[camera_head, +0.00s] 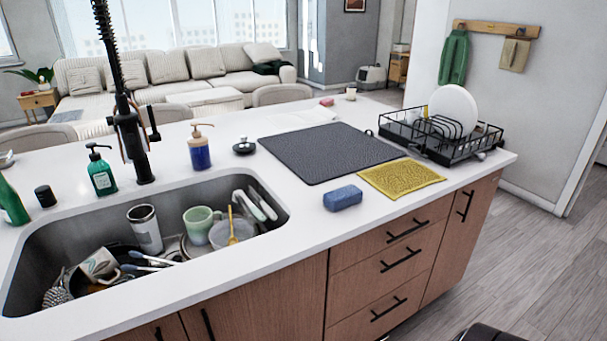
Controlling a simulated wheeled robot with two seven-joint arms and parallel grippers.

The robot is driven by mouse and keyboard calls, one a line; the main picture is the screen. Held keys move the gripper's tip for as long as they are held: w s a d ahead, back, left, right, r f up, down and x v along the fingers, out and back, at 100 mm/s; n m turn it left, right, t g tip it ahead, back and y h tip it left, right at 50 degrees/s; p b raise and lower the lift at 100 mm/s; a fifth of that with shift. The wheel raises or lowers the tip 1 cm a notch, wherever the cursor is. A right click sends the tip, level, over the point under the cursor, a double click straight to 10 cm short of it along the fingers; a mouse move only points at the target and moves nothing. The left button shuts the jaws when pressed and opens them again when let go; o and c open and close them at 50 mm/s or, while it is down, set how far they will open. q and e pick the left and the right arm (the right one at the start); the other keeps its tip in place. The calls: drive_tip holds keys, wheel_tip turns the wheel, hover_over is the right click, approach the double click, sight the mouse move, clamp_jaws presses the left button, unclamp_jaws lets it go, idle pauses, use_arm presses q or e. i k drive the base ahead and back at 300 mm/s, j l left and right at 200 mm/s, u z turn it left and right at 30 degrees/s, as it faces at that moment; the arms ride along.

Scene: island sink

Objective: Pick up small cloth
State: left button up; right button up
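A small yellow cloth (401,178) lies flat on the white island counter, near its front edge. It sits to the right of a blue sponge (343,198) and in front of the dark drying mat (328,152). Neither of my grippers shows in the head view.
The sink (38,245) on the left holds dishes. A black faucet (129,130), a green soap bottle (101,172) and a blue dispenser (199,150) stand behind it. A black dish rack (440,138) with a white plate (453,108) stands right.

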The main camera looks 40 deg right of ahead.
sight(341, 199)
drive_tip(key=z, duration=1.65)
